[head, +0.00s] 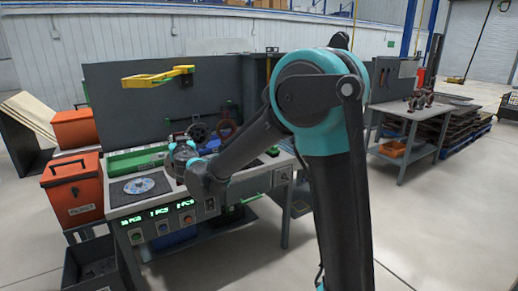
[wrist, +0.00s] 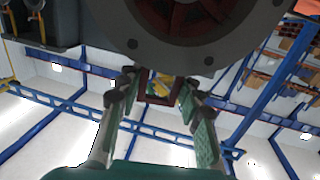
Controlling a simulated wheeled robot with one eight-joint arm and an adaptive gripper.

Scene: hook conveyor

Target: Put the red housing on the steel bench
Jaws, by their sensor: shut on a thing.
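In the wrist view my gripper (wrist: 160,88) has its two fingers closed on a small dark red frame-like part, which I take to be the red housing (wrist: 153,99). A large grey round part with a red inside (wrist: 185,14) fills the top of that view, close to the camera. In the head view my gripper (head: 178,146) is over the left workstation, and what it holds is too small to make out.
The workstation has a green tray (head: 137,161), a disc on a dark mat (head: 139,186) and a yellow bracket (head: 157,77) above. Orange boxes (head: 73,188) stand at its left. Open floor lies between workstation and right bench. An orange bin (head: 391,149) is under that bench.

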